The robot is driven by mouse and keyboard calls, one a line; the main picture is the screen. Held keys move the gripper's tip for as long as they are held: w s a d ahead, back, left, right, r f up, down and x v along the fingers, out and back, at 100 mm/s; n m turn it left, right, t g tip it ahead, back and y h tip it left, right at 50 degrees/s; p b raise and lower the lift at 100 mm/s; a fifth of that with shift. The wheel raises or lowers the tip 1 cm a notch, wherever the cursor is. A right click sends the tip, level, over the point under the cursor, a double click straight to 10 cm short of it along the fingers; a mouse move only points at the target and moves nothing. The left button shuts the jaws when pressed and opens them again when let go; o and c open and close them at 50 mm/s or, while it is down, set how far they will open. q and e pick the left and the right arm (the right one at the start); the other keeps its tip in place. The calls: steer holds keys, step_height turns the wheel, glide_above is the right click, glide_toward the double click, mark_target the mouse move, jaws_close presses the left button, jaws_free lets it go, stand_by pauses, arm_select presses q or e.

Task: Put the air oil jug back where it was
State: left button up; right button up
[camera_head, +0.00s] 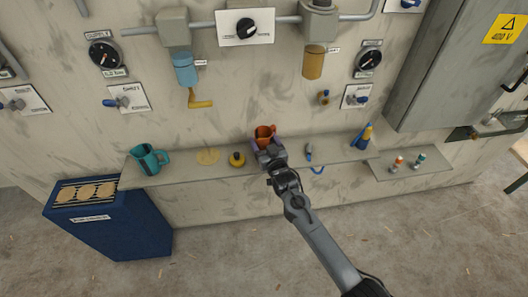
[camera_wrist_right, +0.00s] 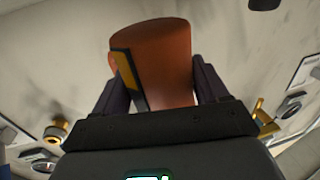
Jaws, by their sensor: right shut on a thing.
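An orange jug (camera_head: 265,131) is at the shelf, in front of the wall. My right gripper (camera_head: 267,146) is shut on it. In the right wrist view the orange jug (camera_wrist_right: 165,55) stands between the two dark fingers of the right gripper (camera_wrist_right: 151,85), with a yellow and black strip on its side. Whether the jug's base touches the shelf is hidden by the gripper. A teal jug (camera_head: 148,159) stands at the left end of the shelf. I cannot read a label on either jug. My left gripper is not in view.
The narrow shelf (camera_head: 190,172) also holds a flat tan patch (camera_head: 207,156), a yellow and black round item (camera_head: 237,160), a small blue tool (camera_head: 309,152) and blue and yellow bottles (camera_head: 364,136). A blue bin (camera_head: 120,228) stands below left. A grey cabinet (camera_head: 440,70) juts out at right.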

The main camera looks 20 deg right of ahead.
step_height(320, 180, down, 3)
steer(key=shift+f+b, duration=0.15)
steer(key=shift+b, duration=0.65)
steer(key=shift+f, duration=0.3)
steer(key=shift+f, duration=0.2)
steer(key=o, duration=1.1)
steer(key=shift+r, duration=0.1)
